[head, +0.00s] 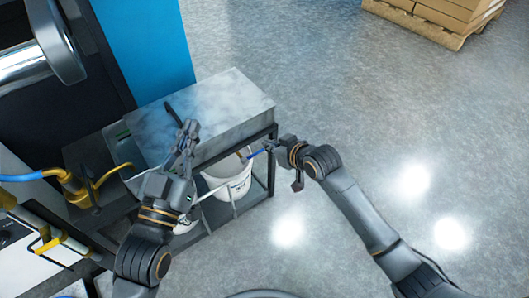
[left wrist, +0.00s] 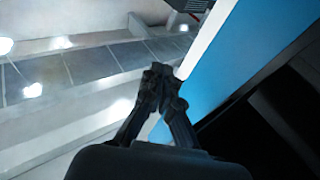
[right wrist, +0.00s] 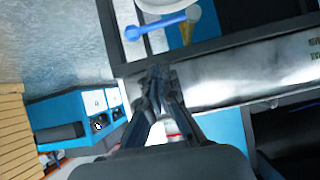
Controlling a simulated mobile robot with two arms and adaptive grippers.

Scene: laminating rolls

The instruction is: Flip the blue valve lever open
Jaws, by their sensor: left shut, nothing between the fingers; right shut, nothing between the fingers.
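A blue bar (head: 20,177), which looks like the valve lever, joins a yellow-brass fitting (head: 70,185) at the left edge of the head view. It lies roughly level, and its far end is cut off by the frame. My left gripper (head: 188,130) is shut and empty above the grey metal bench, to the right of the fitting and well apart from it. It also shows shut in the left wrist view (left wrist: 160,75). My right gripper (head: 272,146) is shut and empty beyond the bench's right side; its closed fingers show in the right wrist view (right wrist: 158,78).
The metal-topped bench (head: 225,105) stands between the arms. A white bucket (head: 230,190) with a blue-handled tool (head: 257,153) is at its lower right. A yellow pipe (head: 112,174) leaves the fitting. A blue panel (head: 150,45) stands behind. Open floor lies right; boxes (head: 445,12) stand far off.

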